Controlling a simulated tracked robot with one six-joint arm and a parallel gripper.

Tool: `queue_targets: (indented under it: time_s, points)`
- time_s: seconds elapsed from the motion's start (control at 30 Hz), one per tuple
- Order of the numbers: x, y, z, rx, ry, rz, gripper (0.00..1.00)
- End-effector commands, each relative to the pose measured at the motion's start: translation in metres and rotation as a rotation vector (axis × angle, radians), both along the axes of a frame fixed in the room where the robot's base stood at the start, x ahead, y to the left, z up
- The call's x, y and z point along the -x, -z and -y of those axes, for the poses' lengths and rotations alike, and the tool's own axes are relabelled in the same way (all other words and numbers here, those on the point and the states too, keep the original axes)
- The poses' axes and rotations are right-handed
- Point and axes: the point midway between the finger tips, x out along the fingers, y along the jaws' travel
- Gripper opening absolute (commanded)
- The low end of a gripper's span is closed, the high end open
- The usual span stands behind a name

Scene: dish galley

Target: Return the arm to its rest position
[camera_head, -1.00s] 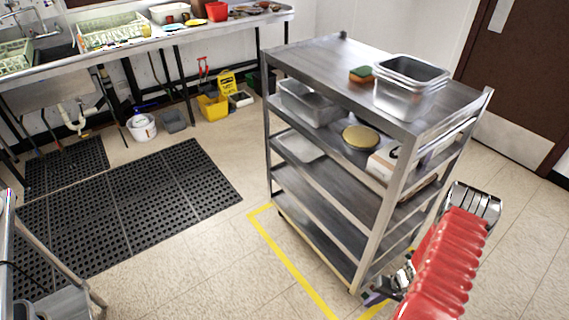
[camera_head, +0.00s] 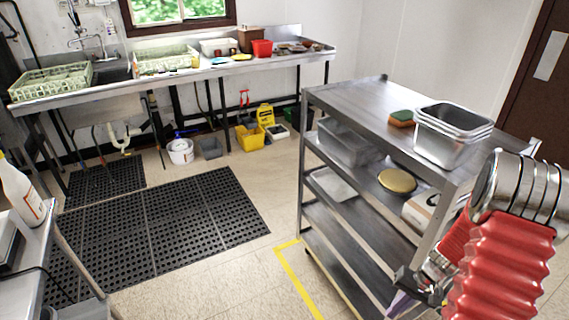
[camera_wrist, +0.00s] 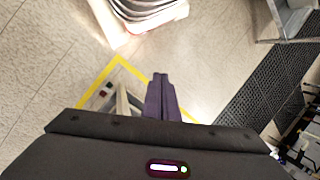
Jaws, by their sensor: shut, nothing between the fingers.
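My arm, with its red ribbed sleeve and metal rings, fills the lower right of the head view, in front of the trolley's near right corner. My gripper (camera_wrist: 161,82) shows in the wrist view as dark purple fingers, shut together and empty, pointing down over the tiled floor. In the head view its fingers (camera_head: 401,302) are small and partly cut off at the bottom edge, beside the trolley's lower shelves.
A steel shelf trolley (camera_head: 350,98) stands close to my arm, with steel pans (camera_head: 452,137) and a sponge (camera_head: 401,118) on top. A sink counter (camera_head: 225,68) runs along the back wall. A steel table (camera_head: 30,242) with a white bottle (camera_head: 20,190) is at left. Black mats (camera_head: 165,230) cover open floor.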

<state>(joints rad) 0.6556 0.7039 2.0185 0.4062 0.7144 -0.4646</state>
Motion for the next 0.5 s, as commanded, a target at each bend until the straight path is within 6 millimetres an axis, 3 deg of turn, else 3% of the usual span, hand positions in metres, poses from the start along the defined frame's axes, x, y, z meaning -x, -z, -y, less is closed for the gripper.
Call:
queue_targets:
  time_s: [0.1,0.5]
  points:
    - [-0.001,-0.031,-0.011,0.025,-0.01,-0.004,0.0]
    - [0.01,-0.115,-0.049,0.114,-0.042,-0.009,0.0]
